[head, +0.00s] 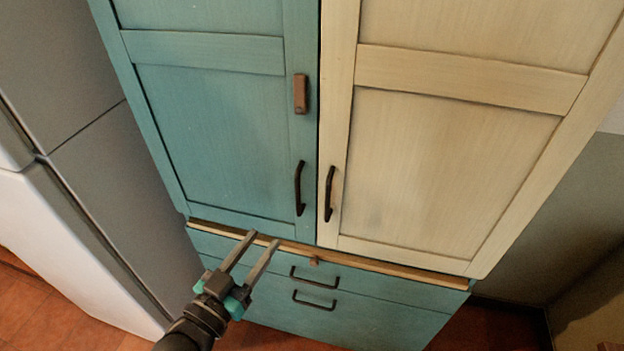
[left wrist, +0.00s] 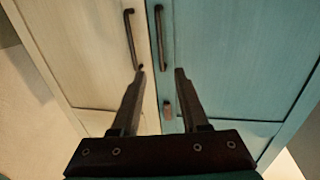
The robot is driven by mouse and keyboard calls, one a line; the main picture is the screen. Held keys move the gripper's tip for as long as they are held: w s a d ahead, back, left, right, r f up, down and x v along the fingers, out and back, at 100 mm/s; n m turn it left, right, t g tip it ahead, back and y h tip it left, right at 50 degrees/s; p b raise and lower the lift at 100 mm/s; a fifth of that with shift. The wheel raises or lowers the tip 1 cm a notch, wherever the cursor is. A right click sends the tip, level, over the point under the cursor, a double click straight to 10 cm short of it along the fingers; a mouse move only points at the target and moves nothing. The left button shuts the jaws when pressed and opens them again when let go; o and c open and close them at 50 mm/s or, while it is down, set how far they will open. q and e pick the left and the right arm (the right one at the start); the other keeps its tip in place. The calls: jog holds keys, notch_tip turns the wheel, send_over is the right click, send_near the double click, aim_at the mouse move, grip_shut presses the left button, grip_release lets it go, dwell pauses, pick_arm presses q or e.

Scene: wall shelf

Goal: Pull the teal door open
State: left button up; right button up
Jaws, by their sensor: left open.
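The teal door (head: 215,120) is the left one of a tall cabinet's upper pair and looks shut. Its dark upright bar handle (head: 300,188) is near its right edge. My left gripper (head: 263,239) is open and empty, with its fingertips below and left of that handle in the head view. The left wrist view looks upside down. There the teal door (left wrist: 235,60) is on the right and its handle (left wrist: 161,38) shows beyond the open fingertips (left wrist: 160,72), not between them. My right gripper is not in view.
A cream door (head: 440,150) with its own dark handle (head: 328,194) adjoins on the right. A brown block (head: 300,94) sits on the teal door above its handle. Teal drawers (head: 390,318) with dark pulls are below. A grey and white appliance (head: 80,180) stands close on the left.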

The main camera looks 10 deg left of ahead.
aim_at(297, 195)
pick_arm(q)
jog(key=x, duration=1.5)
jog(key=shift+w+f+p, duration=0.1)
jog(key=shift+p, duration=0.3)
grip_shut()
dwell(0.9)
